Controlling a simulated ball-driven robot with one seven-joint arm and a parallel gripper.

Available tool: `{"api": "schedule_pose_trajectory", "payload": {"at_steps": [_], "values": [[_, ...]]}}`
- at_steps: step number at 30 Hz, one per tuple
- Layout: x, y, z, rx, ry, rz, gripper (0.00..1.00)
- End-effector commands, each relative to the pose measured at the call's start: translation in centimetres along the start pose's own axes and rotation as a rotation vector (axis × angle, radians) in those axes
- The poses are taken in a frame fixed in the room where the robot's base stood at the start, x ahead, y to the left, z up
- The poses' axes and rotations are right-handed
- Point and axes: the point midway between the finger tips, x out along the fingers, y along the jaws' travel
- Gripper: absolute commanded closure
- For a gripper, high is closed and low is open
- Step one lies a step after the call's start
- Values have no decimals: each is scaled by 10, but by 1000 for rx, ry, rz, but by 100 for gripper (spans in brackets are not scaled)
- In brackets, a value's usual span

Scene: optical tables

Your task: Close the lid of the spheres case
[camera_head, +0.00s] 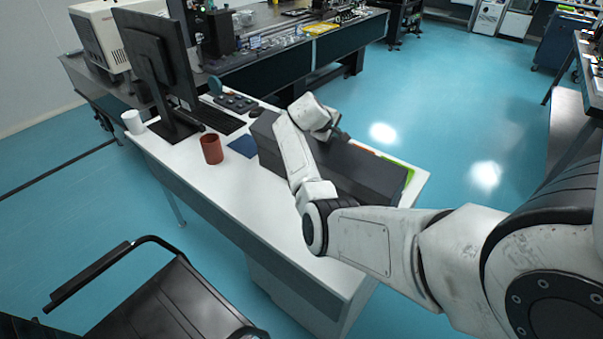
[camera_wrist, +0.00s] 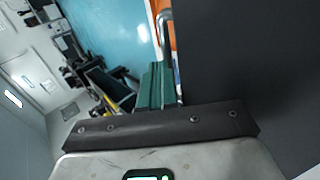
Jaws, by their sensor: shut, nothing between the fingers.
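The long dark grey case (camera_head: 360,176) lies on the white desk, partly hidden behind my arm. I cannot tell from this side how far its lid is open, and no spheres show. My gripper (camera_head: 340,134) is over the far side of the case, past its long top edge. In the wrist view, my gripper's greenish fingers (camera_wrist: 155,85) are together with nothing between them. A large dark grey panel, apparently part of the case (camera_wrist: 255,65), fills the right side close beside the fingers. I cannot tell whether they touch.
On the white desk (camera_head: 215,178) stand a red-brown mug (camera_head: 212,149), a white cup (camera_head: 133,122), a monitor (camera_head: 155,55) and a keyboard (camera_head: 215,118). Orange and green flat items (camera_head: 401,164) lie behind the case. A black chair (camera_head: 165,300) is in front. Blue floor is free beyond.

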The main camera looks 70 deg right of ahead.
Motion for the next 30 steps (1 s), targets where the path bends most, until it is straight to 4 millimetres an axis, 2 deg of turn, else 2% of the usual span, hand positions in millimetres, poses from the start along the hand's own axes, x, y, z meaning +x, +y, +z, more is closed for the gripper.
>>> {"api": "schedule_pose_trajectory", "payload": {"at_steps": [6, 12, 30], "values": [[29, 0, -1, 3, -1, -169, 100], [44, -5, -2, 1, 0, -278, 100], [56, -13, -1, 0, 0, -365, 100]]}}
